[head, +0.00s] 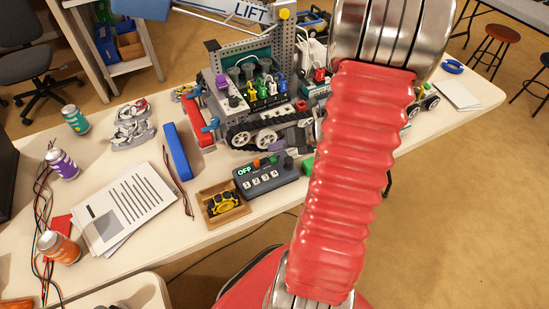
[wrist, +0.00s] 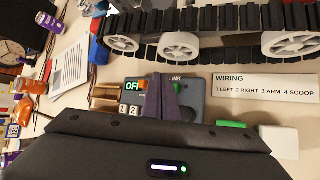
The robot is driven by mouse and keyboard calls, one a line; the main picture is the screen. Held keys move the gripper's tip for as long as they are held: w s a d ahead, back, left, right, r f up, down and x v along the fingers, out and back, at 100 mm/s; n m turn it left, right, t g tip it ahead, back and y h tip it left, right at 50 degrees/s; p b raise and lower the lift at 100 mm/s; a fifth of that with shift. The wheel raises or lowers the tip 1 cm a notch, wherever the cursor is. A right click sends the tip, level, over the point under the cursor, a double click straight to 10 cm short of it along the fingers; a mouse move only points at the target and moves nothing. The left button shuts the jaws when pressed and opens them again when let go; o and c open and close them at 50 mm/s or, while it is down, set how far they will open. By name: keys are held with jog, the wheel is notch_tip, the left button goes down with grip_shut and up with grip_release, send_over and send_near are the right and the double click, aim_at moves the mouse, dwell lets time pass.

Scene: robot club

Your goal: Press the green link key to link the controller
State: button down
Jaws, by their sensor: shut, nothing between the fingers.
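The controller (head: 268,177) is a dark box on the table with a display reading OFF, numbered keys and an orange key (head: 256,163). A small green key (head: 273,159) shows on its top edge in the head view. The controller also shows in the wrist view (wrist: 192,98), with a LINK label near its far edge. My gripper (wrist: 163,98) is shut and empty, over the middle of the controller, hiding the area beside the label. Whether the fingertips touch it I cannot tell.
A tracked robot (head: 262,95) stands behind the controller. A wooden tray (head: 222,201) with a yellow part sits at its left. A green block (wrist: 230,124), a white block (wrist: 278,141) and a WIRING card (wrist: 264,87) lie to the right. Papers (head: 128,210) and cans lie left.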

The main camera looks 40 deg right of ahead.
aim_at(270, 158)
jog(key=shift+f, duration=1.2)
jog(key=shift+f, duration=0.1)
dwell(1.1)
jog(key=shift+f, duration=0.3)
jog(key=shift+f, duration=0.3)
dwell(0.8)
jog(key=shift+s+a+f, duration=0.1)
jog(key=shift+f, duration=0.3)
dwell(0.4)
jog(key=shift+r, duration=1.05)
jog(key=shift+r, duration=2.5)
